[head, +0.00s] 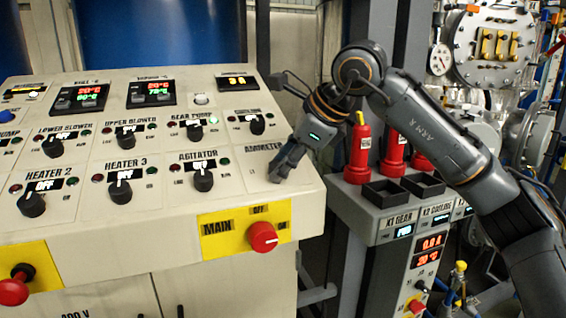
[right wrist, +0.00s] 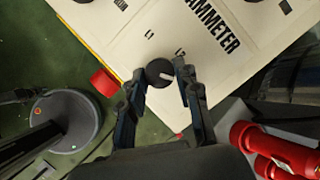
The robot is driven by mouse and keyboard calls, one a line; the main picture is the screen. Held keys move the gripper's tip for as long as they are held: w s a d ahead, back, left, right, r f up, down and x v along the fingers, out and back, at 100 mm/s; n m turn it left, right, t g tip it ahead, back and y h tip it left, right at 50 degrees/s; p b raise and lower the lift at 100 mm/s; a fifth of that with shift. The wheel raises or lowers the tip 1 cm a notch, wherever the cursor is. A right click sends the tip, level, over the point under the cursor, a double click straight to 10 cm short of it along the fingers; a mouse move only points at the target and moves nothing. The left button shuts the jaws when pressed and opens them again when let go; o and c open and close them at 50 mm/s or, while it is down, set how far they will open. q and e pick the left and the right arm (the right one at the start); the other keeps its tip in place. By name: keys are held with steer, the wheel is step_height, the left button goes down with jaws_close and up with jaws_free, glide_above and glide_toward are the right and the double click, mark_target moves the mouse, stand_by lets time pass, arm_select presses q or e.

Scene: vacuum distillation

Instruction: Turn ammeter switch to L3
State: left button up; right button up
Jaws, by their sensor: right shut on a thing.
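The ammeter switch is a round black knob (right wrist: 160,72) with a white pointer mark, on the cream panel under the AMMETER label (right wrist: 219,30). In the right wrist view its mark points to the right and slightly down. The L1 and L2 marks show on the panel above it; I cannot see an L3 mark. My right gripper (head: 280,170) reaches down to the panel's right edge, its fingers (right wrist: 160,74) shut on either side of the knob. In the head view the gripper hides the knob. My left gripper is not in view.
The control panel (head: 150,222) carries several other black knobs, including the agitator knob (head: 203,180) to the left. A red main switch (head: 263,237) sits on a yellow plate below. Red cylinders (head: 360,150) and black trays (head: 384,193) stand on the unit at right.

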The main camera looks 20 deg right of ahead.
steer(key=o, duration=1.1)
steer(key=shift+f, duration=0.15)
steer(key=shift+o, duration=0.2)
steer(key=shift+d+r, duration=0.1)
steer(key=shift+r, duration=0.15)
steer(key=v, duration=1.1)
steer(key=shift+s+r, duration=0.2)
steer(key=shift+d, duration=0.1)
